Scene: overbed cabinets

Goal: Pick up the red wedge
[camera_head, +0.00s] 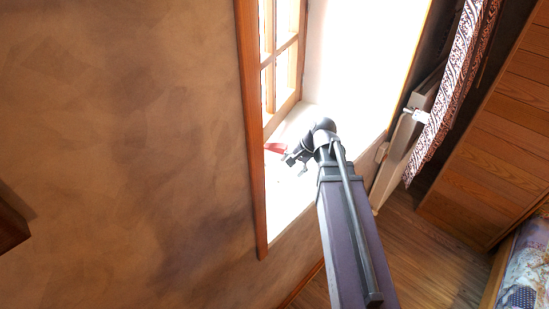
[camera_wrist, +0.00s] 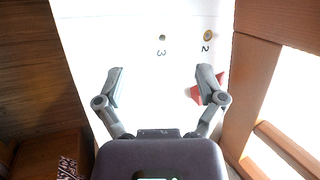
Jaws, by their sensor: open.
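The red wedge (camera_head: 276,148) lies on the white window sill (camera_head: 285,205), close to the window frame. My gripper (camera_head: 295,165) is over the sill, to the right of the wedge in the head view. Part of the wedge is hidden by the finger.
The sill bears a round brass-coloured spot (camera_wrist: 208,36) and a small dark spot (camera_wrist: 162,38), with the numbers 2 and 3 beside them. A wooden window frame (camera_head: 252,130) edges the sill. A patterned curtain (camera_head: 455,85) hangs at the right.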

